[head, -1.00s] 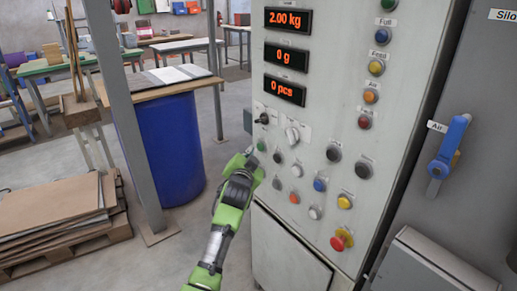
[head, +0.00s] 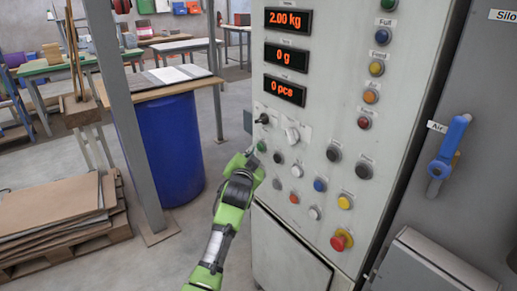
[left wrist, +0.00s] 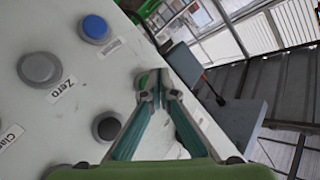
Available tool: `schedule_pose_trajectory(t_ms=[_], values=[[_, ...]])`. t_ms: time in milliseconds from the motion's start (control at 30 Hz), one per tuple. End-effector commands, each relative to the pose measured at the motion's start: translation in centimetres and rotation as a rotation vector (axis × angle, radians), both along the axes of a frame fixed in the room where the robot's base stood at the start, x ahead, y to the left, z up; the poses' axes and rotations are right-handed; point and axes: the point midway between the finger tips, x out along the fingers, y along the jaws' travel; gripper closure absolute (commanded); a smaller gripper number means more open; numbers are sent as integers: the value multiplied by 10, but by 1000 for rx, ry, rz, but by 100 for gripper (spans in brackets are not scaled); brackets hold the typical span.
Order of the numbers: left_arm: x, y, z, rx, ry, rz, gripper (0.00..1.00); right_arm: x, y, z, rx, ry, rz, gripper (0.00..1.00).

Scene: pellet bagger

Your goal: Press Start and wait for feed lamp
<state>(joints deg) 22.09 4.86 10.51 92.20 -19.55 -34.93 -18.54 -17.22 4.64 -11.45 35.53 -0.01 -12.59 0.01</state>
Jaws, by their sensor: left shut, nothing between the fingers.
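The grey control panel (head: 300,215) fills the middle of the head view. A green button (head: 261,146), likely Start, sits at its left edge; its label is too small to read. My left gripper (head: 257,160) is shut and empty, its tips just below this button. In the left wrist view the shut fingertips (left wrist: 156,92) lie over a green spot (left wrist: 145,80), partly hidden; I cannot tell whether they touch. The lamp under the Feed label (head: 376,68) is yellow and does not look clearly lit. My right gripper is not in view.
Displays (head: 289,18) read 2.00 kg, 0 g and 0 pcs. A red emergency-type knob (head: 341,240) and several buttons (head: 320,185) are lower right of the gripper. A blue Air lever (head: 450,145) is at right. A blue barrel (head: 170,150) and grey post (head: 125,110) stand left.

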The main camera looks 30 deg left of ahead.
Motion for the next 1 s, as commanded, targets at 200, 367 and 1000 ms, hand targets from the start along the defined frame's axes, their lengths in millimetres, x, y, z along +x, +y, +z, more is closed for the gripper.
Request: schedule_pose_trajectory(t_ms=[200,367,1000], values=[[6,-3,0,-1,0,-1,100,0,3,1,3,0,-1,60],[6,-3,0,-1,0,-1,100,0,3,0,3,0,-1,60],[11,-5,1,-1,-1,0,100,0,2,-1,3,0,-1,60]])
